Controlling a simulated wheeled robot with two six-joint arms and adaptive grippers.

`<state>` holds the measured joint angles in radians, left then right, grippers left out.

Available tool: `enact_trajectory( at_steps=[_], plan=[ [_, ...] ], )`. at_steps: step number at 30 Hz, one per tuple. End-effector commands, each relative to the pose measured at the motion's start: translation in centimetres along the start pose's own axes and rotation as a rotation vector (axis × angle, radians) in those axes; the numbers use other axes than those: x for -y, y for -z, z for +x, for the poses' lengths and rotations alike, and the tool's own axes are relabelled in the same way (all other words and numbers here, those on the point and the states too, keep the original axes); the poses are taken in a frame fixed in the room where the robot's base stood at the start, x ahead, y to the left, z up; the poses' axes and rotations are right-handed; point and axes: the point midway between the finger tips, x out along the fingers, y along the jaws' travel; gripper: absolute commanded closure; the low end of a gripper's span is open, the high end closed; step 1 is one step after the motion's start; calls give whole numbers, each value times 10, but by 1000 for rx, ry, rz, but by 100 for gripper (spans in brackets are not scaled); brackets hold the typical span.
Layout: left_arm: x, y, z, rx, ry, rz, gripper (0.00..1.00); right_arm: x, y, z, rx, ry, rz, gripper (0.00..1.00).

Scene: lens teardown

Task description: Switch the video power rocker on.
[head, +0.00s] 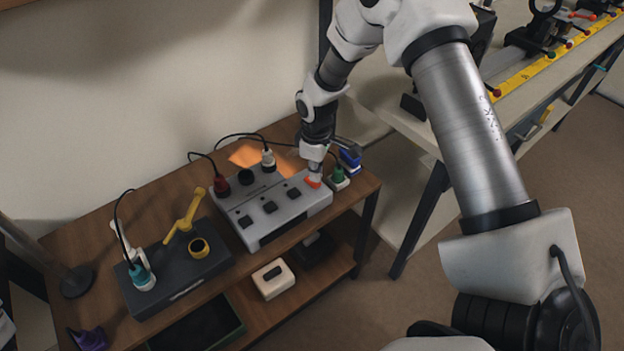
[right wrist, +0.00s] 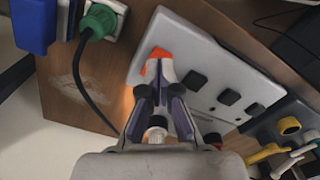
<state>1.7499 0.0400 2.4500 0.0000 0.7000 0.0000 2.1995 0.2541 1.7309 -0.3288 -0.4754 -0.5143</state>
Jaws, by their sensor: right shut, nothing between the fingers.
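The grey switch panel (head: 262,219) stands on the wooden bench and carries a row of dark rockers and one orange-red rocker (head: 313,182) at its right end. In the right wrist view the orange rocker (right wrist: 152,66) sits at the panel's end, just beyond my fingertips. My right gripper (head: 315,170) is shut and empty, pointing down at the orange rocker; it also shows in the right wrist view (right wrist: 160,62). The fingertips cover part of the rocker, and I cannot tell whether they touch it or which way it is tipped. My left gripper is not in view.
A green plug (head: 338,174) and a blue object (head: 350,160) stand close to the right of the panel. Red and white plugs with black cables rise behind it. A dark box (head: 180,277) with a yellow lever (head: 185,217) stands left. A white box (head: 273,278) lies on the lower shelf.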

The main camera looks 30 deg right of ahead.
Motion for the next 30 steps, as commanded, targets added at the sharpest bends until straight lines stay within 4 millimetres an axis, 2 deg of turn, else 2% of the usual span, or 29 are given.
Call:
enact_trajectory(
  at_steps=[30],
  plan=[
    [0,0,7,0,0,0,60,0,0,16,0,0,0,100]
  ],
)
